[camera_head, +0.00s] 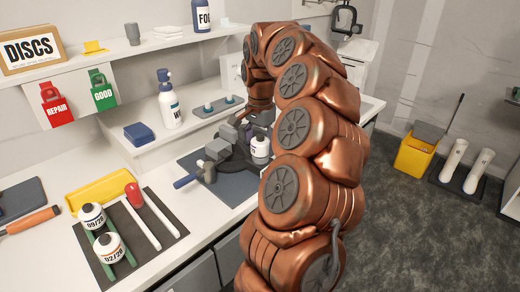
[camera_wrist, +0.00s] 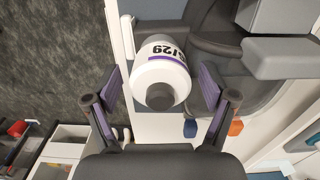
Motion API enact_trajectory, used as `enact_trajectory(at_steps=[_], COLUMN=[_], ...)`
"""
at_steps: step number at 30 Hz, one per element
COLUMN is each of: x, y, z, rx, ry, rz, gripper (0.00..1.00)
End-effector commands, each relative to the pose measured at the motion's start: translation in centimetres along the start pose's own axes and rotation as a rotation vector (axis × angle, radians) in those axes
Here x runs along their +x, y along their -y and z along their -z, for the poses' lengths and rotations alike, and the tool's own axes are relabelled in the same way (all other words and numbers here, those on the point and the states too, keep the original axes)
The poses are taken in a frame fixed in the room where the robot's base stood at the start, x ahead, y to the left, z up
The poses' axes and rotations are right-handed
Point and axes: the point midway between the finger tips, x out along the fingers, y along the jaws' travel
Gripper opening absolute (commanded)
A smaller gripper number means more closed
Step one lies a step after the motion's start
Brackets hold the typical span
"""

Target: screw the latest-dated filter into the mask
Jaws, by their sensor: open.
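A white filter (camera_wrist: 160,70) with a purple stripe and a label ending in "/29" lies between the spread fingers of my gripper (camera_wrist: 160,92). My gripper is open, with gaps on both sides of the filter. In the head view this filter (camera_head: 261,147) is beside the dark mask (camera_head: 236,153) on the bench mat. Part of the mask (camera_wrist: 215,45) shows behind it in the wrist view; whether they are joined is unclear. Two other white filters, one labelled roughly "09/2_" (camera_head: 92,216) and one "02/28" (camera_head: 109,247), stand on a green rack at the front left.
A yellow tray (camera_head: 99,190), blue box (camera_head: 139,133) and white bottle (camera_head: 168,105) stand nearby. My arm hides some of the bench's right side.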

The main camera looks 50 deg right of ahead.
Motion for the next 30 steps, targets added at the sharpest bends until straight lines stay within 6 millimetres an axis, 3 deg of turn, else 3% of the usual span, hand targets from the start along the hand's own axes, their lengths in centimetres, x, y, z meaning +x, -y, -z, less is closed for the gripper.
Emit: enact_trajectory(at_steps=[7,30], x=[-0.24,-0.33], y=[-0.04,0.0], z=[0.0,0.03], rx=[-0.092,-0.904], ry=[0.0,-0.001], rz=[-0.001,0.0], gripper=[0.83,0.83])
